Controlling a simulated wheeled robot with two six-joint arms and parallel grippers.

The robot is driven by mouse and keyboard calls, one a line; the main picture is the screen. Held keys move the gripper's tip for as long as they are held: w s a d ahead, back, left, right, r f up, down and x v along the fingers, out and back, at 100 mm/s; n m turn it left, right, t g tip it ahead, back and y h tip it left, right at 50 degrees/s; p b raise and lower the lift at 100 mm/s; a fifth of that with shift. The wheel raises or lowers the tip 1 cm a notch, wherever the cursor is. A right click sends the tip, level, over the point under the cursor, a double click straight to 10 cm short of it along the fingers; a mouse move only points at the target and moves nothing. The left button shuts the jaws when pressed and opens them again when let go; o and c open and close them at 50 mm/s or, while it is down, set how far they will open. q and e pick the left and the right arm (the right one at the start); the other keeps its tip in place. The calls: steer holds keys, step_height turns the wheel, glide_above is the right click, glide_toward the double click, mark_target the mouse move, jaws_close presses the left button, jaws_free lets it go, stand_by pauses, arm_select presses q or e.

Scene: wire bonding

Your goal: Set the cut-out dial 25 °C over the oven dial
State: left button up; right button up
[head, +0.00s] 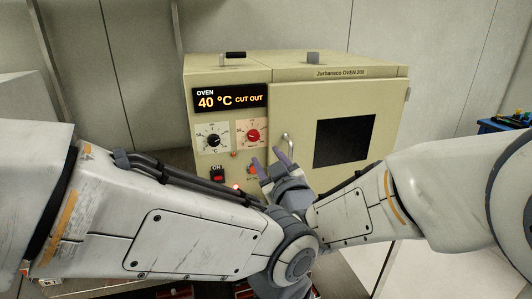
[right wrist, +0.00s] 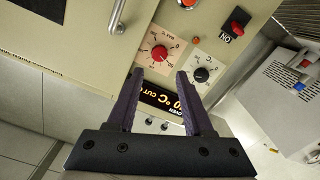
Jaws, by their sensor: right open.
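The cream oven (head: 345,97) has a display (head: 231,99) that reads "OVEN 40 °C CUT OUT". Below it are a black-knobbed dial (head: 213,140) on the left and the red-knobbed cut-out dial (head: 252,135) on the right. In the right wrist view the red dial (right wrist: 160,52) lies just beyond the fingertips, and the black dial (right wrist: 201,75) is right of them. My right gripper (head: 268,158) is open and empty in front of the panel, just below the red dial; its fingers (right wrist: 160,75) show well apart. I cannot read the exact dial settings. My left gripper is not visible.
A lit orange-red button (head: 253,169) and a red ON switch (head: 217,174) sit under the dials. The door handle (head: 288,146) is close to the right of my gripper. A blue stand (head: 495,126) is at far right; a grey box (right wrist: 282,100) stands beside the oven.

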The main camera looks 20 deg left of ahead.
mark_target(254, 137)
steer(key=p+x, duration=0.2)
steer(key=x, duration=0.8)
steer(key=shift+w+a+r, duration=0.1)
steer(key=shift+w+a, duration=0.05)
